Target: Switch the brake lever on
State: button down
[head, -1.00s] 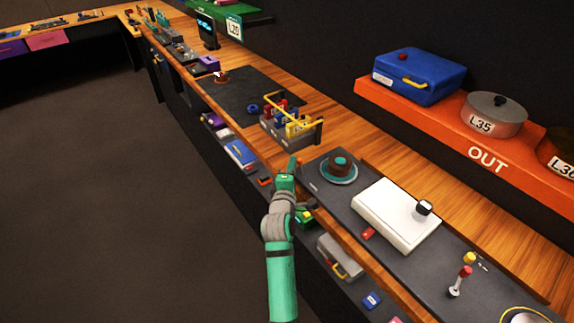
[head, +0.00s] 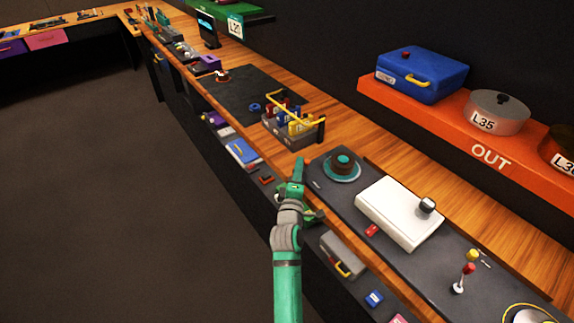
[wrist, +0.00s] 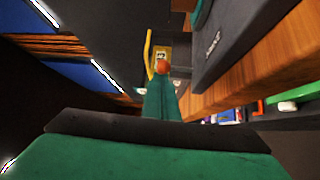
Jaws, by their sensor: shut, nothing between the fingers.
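My gripper (head: 299,166) is at the near left end of the dark control panel (head: 330,190), by the bench's front edge. Its green fingers are shut and empty. In the wrist view, a round orange-red knob (wrist: 162,67) shows just past the fingertips (wrist: 161,85); I cannot tell whether they touch. It may be the brake lever's knob, but its shaft is hidden and its position is unclear. A small white label (wrist: 213,40) on the panel is too blurred to read surely. Another lever with a red knob (head: 467,268) stands at the panel's right.
A grey tool caddy with a yellow handle (head: 293,120) stands just beyond my gripper. Open shelves lie below the bench.

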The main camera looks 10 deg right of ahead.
jog(key=shift+w+a+r, duration=0.15)
jog(key=shift+a+r, duration=0.05)
jog(key=shift+a, duration=0.2)
jog(key=s+a+f, duration=0.2)
jog(key=s+a, duration=0.3)
jog(key=s, duration=0.2)
jog(key=shift+a+f, duration=0.25)
jog(key=shift+a, duration=0.15)
dwell(0.4)
